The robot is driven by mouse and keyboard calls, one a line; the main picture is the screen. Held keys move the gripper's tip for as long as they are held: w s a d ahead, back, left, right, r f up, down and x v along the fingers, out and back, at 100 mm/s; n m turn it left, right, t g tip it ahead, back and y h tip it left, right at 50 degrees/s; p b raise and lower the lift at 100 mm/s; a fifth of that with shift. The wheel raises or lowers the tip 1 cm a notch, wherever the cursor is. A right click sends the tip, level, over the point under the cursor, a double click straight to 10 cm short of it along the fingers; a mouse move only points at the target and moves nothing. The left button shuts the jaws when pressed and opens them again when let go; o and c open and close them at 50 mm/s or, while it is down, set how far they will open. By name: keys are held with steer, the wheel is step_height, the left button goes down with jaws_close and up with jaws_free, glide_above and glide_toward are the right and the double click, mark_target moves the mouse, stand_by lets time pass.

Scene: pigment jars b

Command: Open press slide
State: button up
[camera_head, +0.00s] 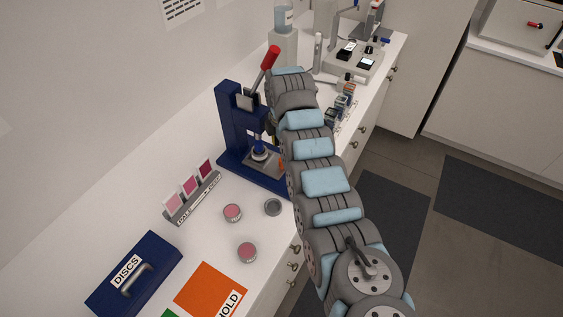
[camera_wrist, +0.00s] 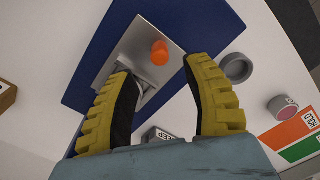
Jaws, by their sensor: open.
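The blue press (camera_head: 230,125) stands on the white counter against the wall, with its red-tipped lever (camera_head: 270,58) raised. Its grey metal slide (camera_wrist: 128,48) lies over the blue base in the wrist view, with an orange knob (camera_wrist: 160,52) on it. In the head view the slide (camera_head: 262,158) is partly hidden by my arm. My gripper (camera_wrist: 156,68) is open, its yellow-and-black fingers on either side of the knob in the picture. I cannot tell whether they touch it. In the head view the gripper is mostly hidden behind my arm.
A grey empty-looking cup (camera_head: 272,207) and two pink-filled jars (camera_head: 233,212) (camera_head: 247,252) stand in front of the press. A swatch rack (camera_head: 192,200), a blue DISCS box (camera_head: 135,272) and an orange HOLD card (camera_head: 212,290) lie left. Small jars (camera_head: 342,100) stand beyond my arm.

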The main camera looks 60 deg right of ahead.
mark_target(282, 162)
steer(key=shift+f, duration=3.35)
jaws_close()
